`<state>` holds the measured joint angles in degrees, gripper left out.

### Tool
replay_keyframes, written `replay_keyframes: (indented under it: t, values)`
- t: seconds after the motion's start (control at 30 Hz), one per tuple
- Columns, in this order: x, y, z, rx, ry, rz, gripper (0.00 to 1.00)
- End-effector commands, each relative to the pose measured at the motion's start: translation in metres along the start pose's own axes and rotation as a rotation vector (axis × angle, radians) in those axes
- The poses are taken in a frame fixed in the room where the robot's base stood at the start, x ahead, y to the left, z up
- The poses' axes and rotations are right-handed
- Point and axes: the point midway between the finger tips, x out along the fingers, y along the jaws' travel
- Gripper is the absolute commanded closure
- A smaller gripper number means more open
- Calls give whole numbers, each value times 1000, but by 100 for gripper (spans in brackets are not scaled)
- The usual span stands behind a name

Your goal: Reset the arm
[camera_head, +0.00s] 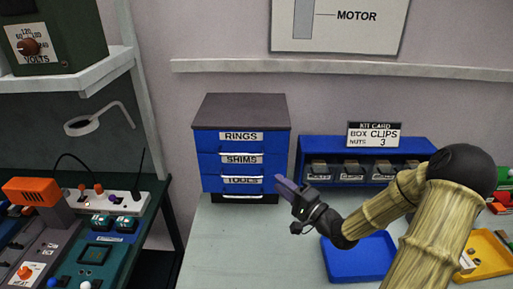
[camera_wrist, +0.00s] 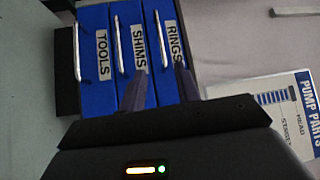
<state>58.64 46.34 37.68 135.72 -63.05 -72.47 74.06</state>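My gripper (camera_head: 283,184) is raised in front of the blue drawer cabinet (camera_head: 240,98), near its lower right side. In the wrist view my gripper (camera_wrist: 160,72) has its two dark fingers apart with nothing between them. The cabinet's three drawers, labelled RINGS (camera_head: 240,136), SHIMS (camera_head: 241,159) and TOOLS (camera_head: 241,181), appear shut. In the wrist view the drawer fronts lie sideways behind the fingers, with white handles. My bent arm reaches in from the lower right and hides part of the worktop.
A blue tray (camera_head: 345,268) and a yellow tray (camera_head: 488,252) lie on the worktop (camera_head: 225,245). A blue bin rack (camera_head: 305,149) with a kit card (camera_head: 374,135) stands behind. A dark bench (camera_head: 125,245) with devices is at left. The worktop before the cabinet is clear.

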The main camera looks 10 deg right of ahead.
Motion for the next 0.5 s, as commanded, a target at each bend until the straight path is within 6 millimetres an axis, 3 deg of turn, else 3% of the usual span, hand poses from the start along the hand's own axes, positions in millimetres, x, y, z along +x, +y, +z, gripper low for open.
replay_keyframes:
  t: [0.17,0.33,0.5]
  values:
    - [6,12,8,-62,-16,90,68]
    - [13,46,26,-270,-72,371,68]
    - [-3,72,40,-520,-165,703,68]
